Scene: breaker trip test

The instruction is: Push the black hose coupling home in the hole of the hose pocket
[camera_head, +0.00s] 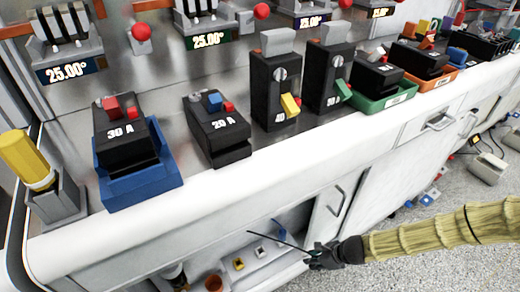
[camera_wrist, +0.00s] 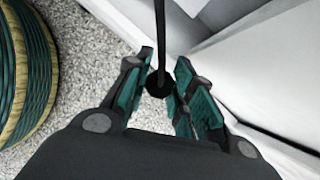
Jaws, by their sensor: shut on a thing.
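My gripper (camera_head: 318,257) is low in front of the open cabinet, at the end of a straw-coloured ribbed sleeve. In the wrist view, the green-padded fingers of my gripper (camera_wrist: 166,88) are closed around a small black round piece (camera_wrist: 159,83), which looks like the hose coupling. A thin dark line (camera_wrist: 160,30) runs away from it toward the top of the picture. In the head view a thin dark line (camera_head: 276,242) reaches left from the fingertips toward the shelf. I cannot make out the hose pocket or its hole in either view.
A white bench (camera_head: 235,185) carries several black breakers, such as the 30 A one (camera_head: 122,130) in a blue tray. Below, an open shelf (camera_head: 228,280) holds small items. A cabinet door (camera_head: 370,180) stands beside my gripper. Speckled floor (camera_head: 430,225) lies right.

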